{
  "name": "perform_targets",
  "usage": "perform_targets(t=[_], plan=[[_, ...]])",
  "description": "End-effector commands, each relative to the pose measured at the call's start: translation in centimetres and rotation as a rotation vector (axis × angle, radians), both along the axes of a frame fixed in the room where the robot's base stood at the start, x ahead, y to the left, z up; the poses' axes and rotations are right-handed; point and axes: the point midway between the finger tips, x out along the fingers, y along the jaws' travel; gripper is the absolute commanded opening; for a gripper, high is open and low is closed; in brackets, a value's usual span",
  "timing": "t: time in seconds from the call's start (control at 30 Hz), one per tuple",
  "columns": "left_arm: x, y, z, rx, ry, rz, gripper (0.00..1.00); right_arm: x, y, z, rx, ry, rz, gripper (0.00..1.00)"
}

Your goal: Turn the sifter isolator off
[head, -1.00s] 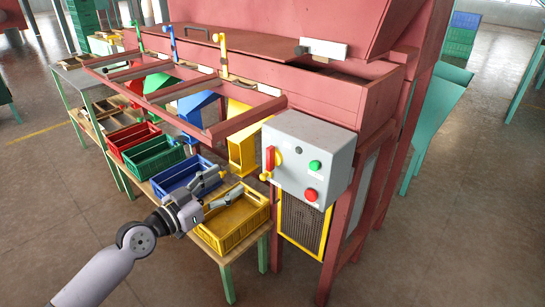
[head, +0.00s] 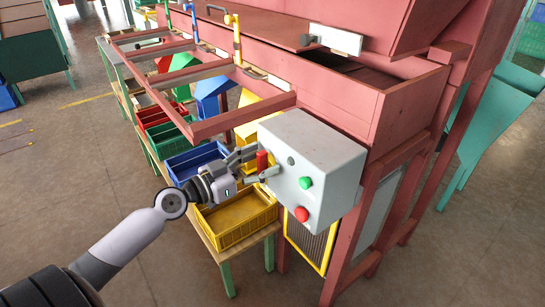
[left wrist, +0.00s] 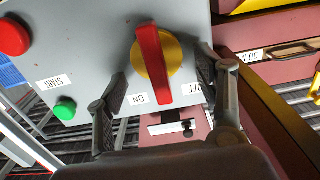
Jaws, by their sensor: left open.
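The sifter isolator is a red bar handle (head: 262,160) on the left part of the grey control box (head: 325,165). In the left wrist view the red handle (left wrist: 153,65) sits on a yellow disc (left wrist: 172,57). Its lower end lies just beside the ON label (left wrist: 138,98), with the OFF label (left wrist: 186,88) farther right. My left gripper (head: 259,165) is open at the box face, its fingers on either side of the handle. In the left wrist view both fingers (left wrist: 163,75) show gaps to the handle. My right gripper is out of view.
The box also carries a green button (head: 305,182) and a red button (head: 302,214). A yellow crate (head: 238,218) stands below my left wrist, with a blue crate (head: 193,160) behind it. The red sorter frame (head: 265,105) extends just above the gripper.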

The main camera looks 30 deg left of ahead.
Motion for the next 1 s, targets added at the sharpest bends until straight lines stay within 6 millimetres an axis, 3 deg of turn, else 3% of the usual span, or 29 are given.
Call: perform_targets(t=[0.3, 1.0], plan=[[-0.04, 0.05, 0.00, 0.001, 0.000, 0.000, 0.62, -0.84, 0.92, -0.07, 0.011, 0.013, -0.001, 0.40], [-0.04, 0.03, -0.01, 0.000, 0.000, 0.000, 0.16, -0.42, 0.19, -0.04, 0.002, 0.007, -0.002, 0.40]])
